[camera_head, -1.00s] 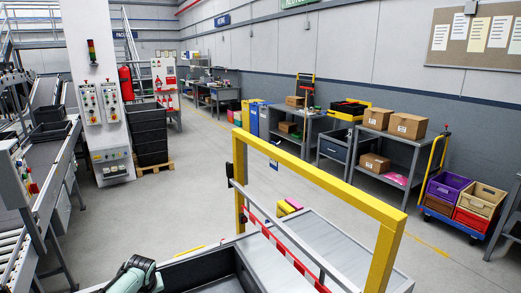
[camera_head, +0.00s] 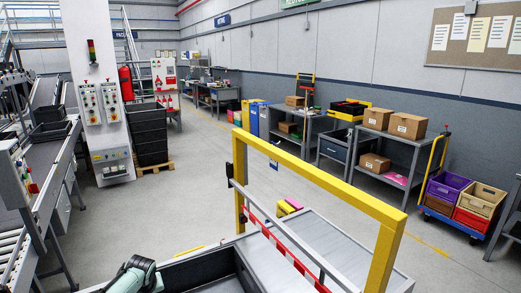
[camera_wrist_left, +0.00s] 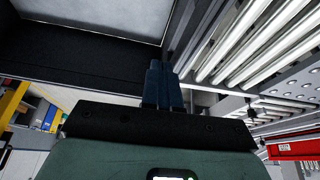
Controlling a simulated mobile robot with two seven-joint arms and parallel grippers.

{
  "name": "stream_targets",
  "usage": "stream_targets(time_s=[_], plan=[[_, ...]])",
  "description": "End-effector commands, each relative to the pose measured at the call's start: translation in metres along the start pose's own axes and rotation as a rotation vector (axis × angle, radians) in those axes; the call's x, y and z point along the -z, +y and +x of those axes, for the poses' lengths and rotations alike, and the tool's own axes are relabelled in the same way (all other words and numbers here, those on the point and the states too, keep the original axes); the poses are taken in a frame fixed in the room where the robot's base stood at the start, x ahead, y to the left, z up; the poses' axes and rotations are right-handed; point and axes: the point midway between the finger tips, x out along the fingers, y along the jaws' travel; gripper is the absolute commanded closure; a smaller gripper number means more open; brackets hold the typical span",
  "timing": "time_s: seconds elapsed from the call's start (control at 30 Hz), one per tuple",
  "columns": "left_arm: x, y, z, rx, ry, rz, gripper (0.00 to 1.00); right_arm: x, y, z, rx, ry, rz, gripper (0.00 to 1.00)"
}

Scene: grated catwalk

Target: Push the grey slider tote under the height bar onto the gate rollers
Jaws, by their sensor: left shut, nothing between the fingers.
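The grey tote (camera_head: 212,262), a dark open box, is cut off by the bottom edge of the head view, just before the yellow height bar frame (camera_head: 320,178). A red-and-white strip (camera_head: 285,248) and a thin silver rail cross the frame lower down. My left arm reaches the tote's left side; its fingertips are out of the head view. In the left wrist view my left gripper (camera_wrist_left: 161,82) is shut and empty, its fingers close to a dark wall (camera_wrist_left: 85,68), likely the tote's; contact is unclear. Metal rollers (camera_wrist_left: 255,45) lie to the right. My right gripper is not in view.
A light grey surface (camera_head: 335,240) extends beyond the frame. A conveyor (camera_head: 40,170) runs along the left. A control column (camera_head: 97,110) and stacked black crates (camera_head: 149,133) stand behind. Shelves with boxes (camera_head: 408,125) line the right wall. The middle floor is clear.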

Motion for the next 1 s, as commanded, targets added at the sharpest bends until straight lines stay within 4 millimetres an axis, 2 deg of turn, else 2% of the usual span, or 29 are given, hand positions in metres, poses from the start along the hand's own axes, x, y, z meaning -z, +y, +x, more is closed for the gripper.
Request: stream_targets(time_s=[0.7,1.0], plan=[[-0.021,0.0,0.049,0.001,-0.002,0.0,1.0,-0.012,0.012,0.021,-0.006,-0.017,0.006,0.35],[-0.021,0.0,0.049,0.0,0.0,0.0,1.0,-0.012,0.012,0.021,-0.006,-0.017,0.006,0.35]])
